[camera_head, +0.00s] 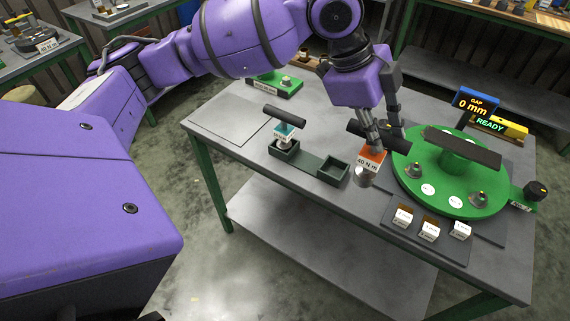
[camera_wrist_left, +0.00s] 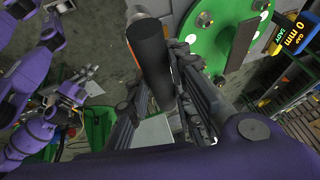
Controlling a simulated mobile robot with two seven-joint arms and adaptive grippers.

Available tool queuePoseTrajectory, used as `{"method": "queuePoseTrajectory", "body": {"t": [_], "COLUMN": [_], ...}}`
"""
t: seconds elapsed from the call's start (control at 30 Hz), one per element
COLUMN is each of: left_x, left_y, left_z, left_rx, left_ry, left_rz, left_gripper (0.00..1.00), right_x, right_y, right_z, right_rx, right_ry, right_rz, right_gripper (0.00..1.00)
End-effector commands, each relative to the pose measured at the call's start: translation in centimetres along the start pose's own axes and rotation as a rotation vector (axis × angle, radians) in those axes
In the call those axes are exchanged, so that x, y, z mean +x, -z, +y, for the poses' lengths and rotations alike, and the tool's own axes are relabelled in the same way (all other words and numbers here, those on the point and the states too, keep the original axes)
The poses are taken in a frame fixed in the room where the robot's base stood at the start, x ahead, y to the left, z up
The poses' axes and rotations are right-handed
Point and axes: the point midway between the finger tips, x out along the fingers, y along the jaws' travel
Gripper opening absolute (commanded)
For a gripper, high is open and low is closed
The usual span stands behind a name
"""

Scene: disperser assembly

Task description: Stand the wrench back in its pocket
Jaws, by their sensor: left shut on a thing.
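The wrench has an orange block (camera_head: 372,157) marked 40 N m, a black crossbar handle and a silver lower end (camera_head: 365,177). My left gripper (camera_head: 373,138) is shut on its handle and holds it roughly upright, right of the pocket holder. In the left wrist view the black handle (camera_wrist_left: 151,62) lies between my fingers (camera_wrist_left: 157,85). The dark green holder (camera_head: 308,163) has two pockets. The right pocket (camera_head: 332,170) is empty; a teal-marked wrench (camera_head: 284,131) stands in the left one. Purple links and a grey end, perhaps my right arm, show small at the left of the wrist view.
A green turntable (camera_head: 410,180) with a dark bar across it stands right of the held wrench, close by. A tray with several small white-labelled blocks (camera_head: 429,231) lies in front of it. A display (camera_head: 475,103) reads 0 mm, READY. The table's left part (camera_head: 229,118) is clear.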

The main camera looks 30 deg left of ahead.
Motion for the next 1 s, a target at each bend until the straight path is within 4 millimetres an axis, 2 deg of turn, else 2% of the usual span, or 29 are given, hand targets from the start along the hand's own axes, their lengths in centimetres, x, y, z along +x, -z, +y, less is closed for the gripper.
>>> {"method": "queuePoseTrajectory", "body": {"t": [0.03,0.27,0.5,0.87,1.0], "left_x": [0.1,0.8,3.6,5.2,7.1], "left_y": [-1.2,-6.2,-10.3,-12.7,-13.4], "left_z": [-0.8,-3.6,-4.9,-5.6,-5.1], "left_rx": [-0.007,-0.004,0.0,0.001,0.004], "left_ry": [0.004,0.006,0.004,0.005,0.004], "left_rz": [-0.002,-0.001,0.001,0.001,0.002], "left_gripper": [0.0,0.0,0.0,0.0,0.0], "right_x": [0.1,0.4,0.4,0.3,0.2], "right_y": [0.1,0.9,0.6,0.3,0.3], "right_z": [0.1,0.4,0.2,-0.2,-0.2], "right_rx": [-0.003,-0.016,-0.012,0.003,0.004], "right_ry": [-0.001,0.0,0.002,0.002,0.001], "right_rz": [0.002,0.015,0.012,0.006,0.006], "right_gripper": [0.0,0.0,0.0,0.0,0.0]}}
